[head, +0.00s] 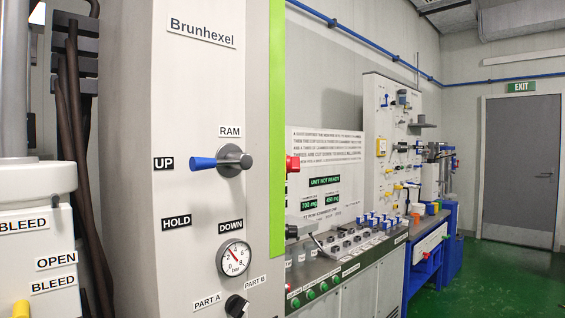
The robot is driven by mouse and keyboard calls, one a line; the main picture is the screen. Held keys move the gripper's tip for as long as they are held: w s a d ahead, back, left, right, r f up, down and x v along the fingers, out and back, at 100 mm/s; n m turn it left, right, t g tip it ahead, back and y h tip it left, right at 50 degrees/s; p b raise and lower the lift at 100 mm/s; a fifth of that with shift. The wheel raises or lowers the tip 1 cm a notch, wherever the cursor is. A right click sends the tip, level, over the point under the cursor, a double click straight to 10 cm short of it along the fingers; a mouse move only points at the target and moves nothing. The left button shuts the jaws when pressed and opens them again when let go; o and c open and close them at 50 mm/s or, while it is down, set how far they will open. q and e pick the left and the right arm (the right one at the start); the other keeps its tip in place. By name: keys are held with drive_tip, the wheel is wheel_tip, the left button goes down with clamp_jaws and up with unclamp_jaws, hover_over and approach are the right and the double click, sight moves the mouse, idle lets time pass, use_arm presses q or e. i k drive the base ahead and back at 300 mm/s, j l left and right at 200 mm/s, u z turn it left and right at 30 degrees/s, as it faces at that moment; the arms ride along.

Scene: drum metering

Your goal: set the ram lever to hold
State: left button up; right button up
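The ram lever (217,162) is on the grey Brunhexel column (190,90), under a RAM label (230,132). Its blue handle points left from a round grey hub, level with the UP label (164,163). The HOLD label (177,223) is at the lower left of the hub, and the DOWN label (230,226) is below it. Nothing touches the lever. Neither of my grippers is in this view.
A pressure gauge (235,258) and a black PART A / PART B knob (236,306) sit below the lever. A white vessel with BLEED and OPEN labels (35,240) stands at the left. A control bench (350,250) runs back at the right, beside clear green floor (500,280).

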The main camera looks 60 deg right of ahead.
sight(233, 160)
drive_tip(key=l+z, duration=0.15)
drive_tip(key=z, duration=1.35)
